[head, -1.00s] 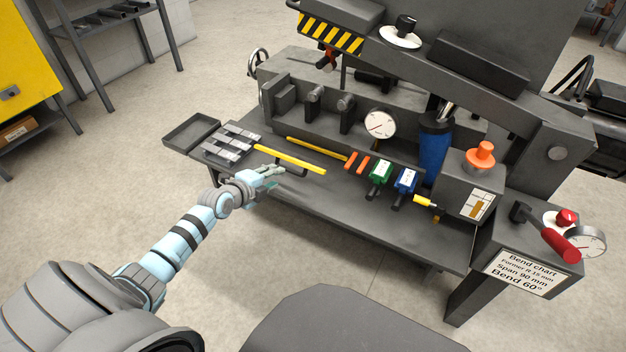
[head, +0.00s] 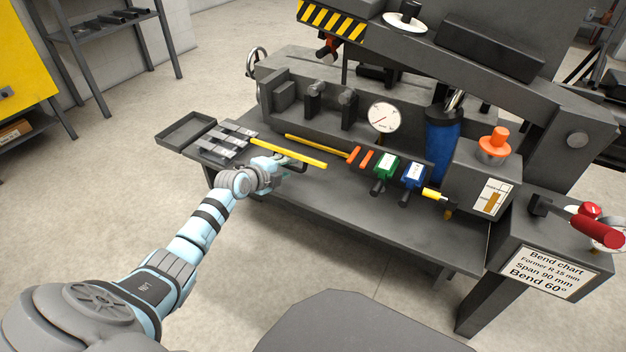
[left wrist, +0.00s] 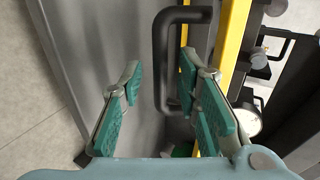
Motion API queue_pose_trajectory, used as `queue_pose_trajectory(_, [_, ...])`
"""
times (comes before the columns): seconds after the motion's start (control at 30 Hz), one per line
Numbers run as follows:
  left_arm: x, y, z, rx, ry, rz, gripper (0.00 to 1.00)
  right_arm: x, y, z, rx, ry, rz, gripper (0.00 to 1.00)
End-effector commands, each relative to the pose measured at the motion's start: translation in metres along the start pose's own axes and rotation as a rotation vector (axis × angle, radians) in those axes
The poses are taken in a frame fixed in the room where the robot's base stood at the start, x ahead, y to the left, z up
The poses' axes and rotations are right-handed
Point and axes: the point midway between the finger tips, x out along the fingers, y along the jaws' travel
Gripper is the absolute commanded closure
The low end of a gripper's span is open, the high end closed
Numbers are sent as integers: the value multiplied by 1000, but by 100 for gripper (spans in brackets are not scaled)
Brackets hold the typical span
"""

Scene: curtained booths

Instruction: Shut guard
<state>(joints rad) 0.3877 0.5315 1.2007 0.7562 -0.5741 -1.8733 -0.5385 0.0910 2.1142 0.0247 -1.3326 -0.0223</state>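The guard shows as a yellow bar (head: 300,155) low along the front of the bending machine, with a dark handle. In the left wrist view the yellow bar (left wrist: 231,45) runs down the picture, and the black C-shaped handle (left wrist: 160,60) stands off its left side. My left gripper (head: 283,172) is at the handle, just in front of the bar. In the left wrist view my left gripper (left wrist: 163,95) is open, with its green-padded fingers on either side of the handle's grip. Contact cannot be told. My right gripper is not in view.
A second yellow bar (head: 315,146) lies behind, on the machine. A tray (head: 186,130) and grey blocks (head: 228,137) are at left. The floor in front is clear.

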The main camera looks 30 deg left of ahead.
Motion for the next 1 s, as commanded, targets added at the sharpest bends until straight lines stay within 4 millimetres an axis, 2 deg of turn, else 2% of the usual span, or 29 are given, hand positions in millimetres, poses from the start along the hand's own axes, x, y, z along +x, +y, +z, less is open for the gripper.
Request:
queue_pose_trajectory(0.13, [0, 0, 0, 0, 0, 0, 70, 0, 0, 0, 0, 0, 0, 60])
queue_pose_trajectory(0.33, [0, 0, 0, 0, 0, 0, 100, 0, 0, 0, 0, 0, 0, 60])
queue_pose_trajectory(0.57, [-1, -2, 0, -1, 0, 8, 100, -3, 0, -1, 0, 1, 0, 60])
queue_pose_trajectory(1.0, [-4, -35, 0, -1, 0, 147, 100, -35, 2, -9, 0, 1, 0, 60])
